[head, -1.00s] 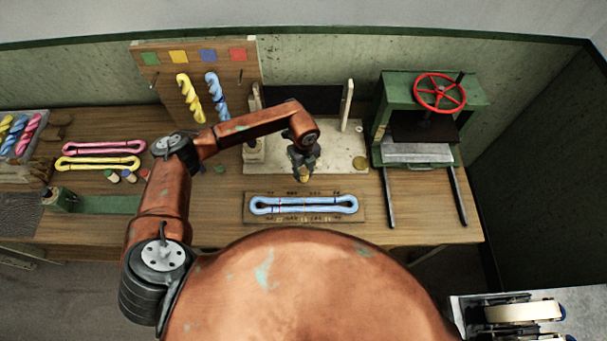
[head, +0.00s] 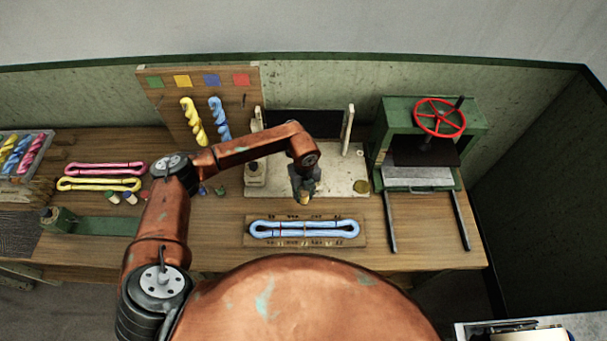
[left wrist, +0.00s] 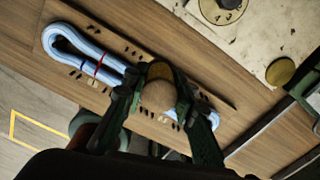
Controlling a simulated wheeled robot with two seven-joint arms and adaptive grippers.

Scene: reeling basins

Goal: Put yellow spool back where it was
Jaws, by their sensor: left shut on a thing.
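My left gripper (head: 303,196) is shut on a small spool (head: 304,200) with a yellowish side, held just behind the blue skein board in the head view. In the left wrist view the spool (left wrist: 158,92) shows its pale wooden end between the fingers, above the board and skein. Whether it touches anything below is hard to tell. Other small spools stand left on the table, one with a red top (head: 130,197) and one with a pale top (head: 113,197). A blue one (head: 203,190) and a green one (head: 220,191) are further right. My right gripper is not in view.
The blue skein (head: 304,229) lies on a wooden board (head: 355,240). Behind is a pale plate (head: 345,185) with two uprights; at right stands a green press (head: 395,115). Pink (head: 105,168) and yellow (head: 100,184) skeins lie left. Table between spools and board is clear.

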